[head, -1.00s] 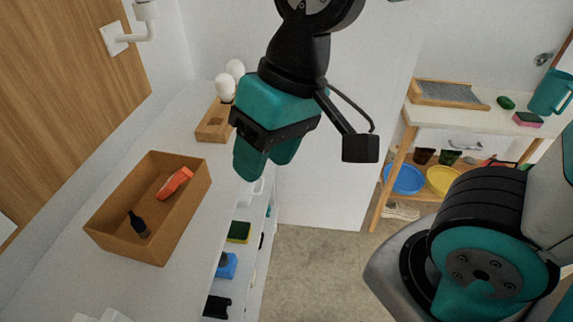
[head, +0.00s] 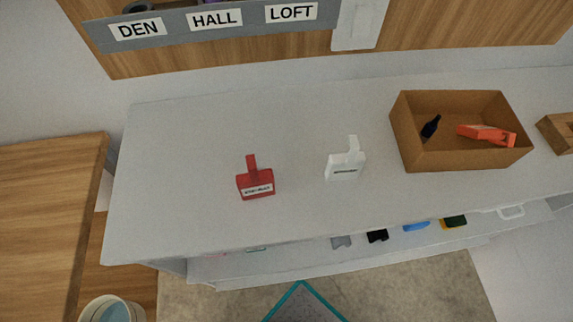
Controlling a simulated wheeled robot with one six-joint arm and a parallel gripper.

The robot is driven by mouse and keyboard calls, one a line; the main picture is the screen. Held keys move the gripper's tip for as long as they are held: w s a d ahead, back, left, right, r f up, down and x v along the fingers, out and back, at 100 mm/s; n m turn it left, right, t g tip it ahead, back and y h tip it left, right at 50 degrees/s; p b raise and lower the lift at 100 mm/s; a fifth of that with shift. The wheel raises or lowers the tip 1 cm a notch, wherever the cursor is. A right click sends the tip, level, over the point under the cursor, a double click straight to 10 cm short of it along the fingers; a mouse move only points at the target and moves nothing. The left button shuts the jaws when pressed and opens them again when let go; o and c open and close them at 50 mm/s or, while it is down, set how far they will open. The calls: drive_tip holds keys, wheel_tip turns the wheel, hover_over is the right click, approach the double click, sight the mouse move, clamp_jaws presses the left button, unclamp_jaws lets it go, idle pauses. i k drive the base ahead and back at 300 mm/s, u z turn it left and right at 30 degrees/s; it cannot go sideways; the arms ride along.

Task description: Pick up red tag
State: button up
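The red tag (head: 255,181) stands on the white counter (head: 190,160), left of the picture's middle. It has a block-shaped base with a white label and an upright red stem. The label's print is too small to read surely. A similar white tag (head: 344,165) stands to its right, a hand's breadth or more apart. My gripper is not in view now, so its state does not show.
An open brown box (head: 458,160) with a dark bottle (head: 431,127) and an orange-red tool (head: 487,134) stands to the right. A grey rack labelled DEN, HALL, LOFT (head: 170,31) is on the wall. A wooden surface (head: 45,190) is at left. Counter around the red tag is clear.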

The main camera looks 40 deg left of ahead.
sight(255, 184)
drive_tip(key=u, duration=1.8)
